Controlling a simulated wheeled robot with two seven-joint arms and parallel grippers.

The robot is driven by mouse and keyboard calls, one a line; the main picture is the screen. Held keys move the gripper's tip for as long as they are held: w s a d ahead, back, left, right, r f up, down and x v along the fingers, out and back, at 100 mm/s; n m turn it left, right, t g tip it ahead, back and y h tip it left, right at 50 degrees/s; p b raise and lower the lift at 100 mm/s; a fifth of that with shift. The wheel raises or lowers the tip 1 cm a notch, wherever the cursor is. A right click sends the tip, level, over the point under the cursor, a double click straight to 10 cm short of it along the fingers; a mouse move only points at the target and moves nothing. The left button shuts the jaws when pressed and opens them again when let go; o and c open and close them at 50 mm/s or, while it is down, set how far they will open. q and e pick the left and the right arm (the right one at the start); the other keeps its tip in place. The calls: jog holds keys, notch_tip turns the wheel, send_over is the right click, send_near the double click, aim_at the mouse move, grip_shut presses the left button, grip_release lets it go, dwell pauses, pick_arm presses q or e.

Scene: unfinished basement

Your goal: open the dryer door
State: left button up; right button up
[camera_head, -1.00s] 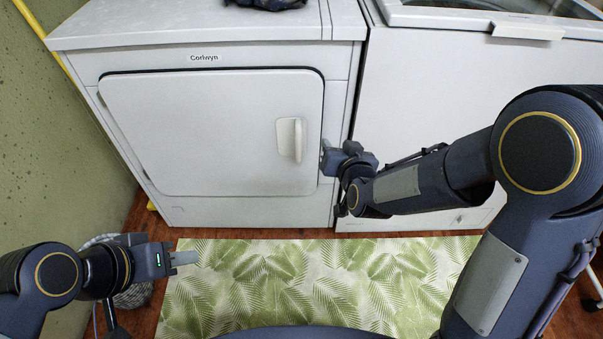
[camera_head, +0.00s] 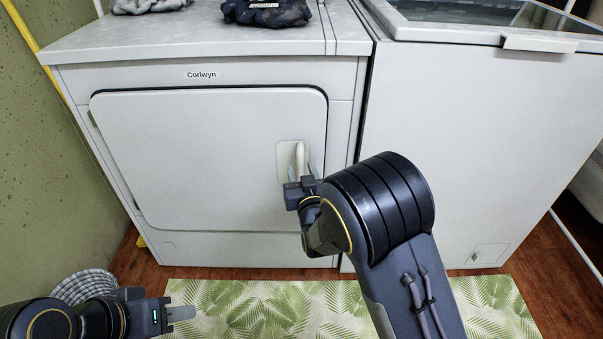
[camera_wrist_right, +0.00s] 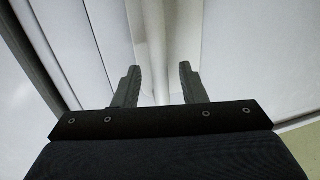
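The white dryer door (camera_head: 200,150) is closed flush in the dryer front (camera_head: 75,80). Its upright pale handle (camera_head: 299,155) sits in a recessed plate near the door's right edge. My right gripper (camera_head: 302,171) is at the handle, with one finger on each side of its lower part. In the right wrist view the gripper (camera_wrist_right: 157,82) is open, with a pale upright bar, apparently the handle, between and beyond the fingers. Contact cannot be told. My left gripper (camera_head: 182,314) is low at the left, away from the dryer; its finger opening cannot be made out.
A white chest-like appliance (camera_head: 455,150) stands close on the dryer's right. Dark folded cloth (camera_head: 266,12) and grey cloth (camera_head: 150,4) lie on the dryer top. A leaf-patterned mat (camera_head: 240,300) covers the floor in front. A checked round basket (camera_head: 85,285) is near the left wall.

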jog(key=shift+w, duration=0.1)
grip_shut()
dwell(0.4)
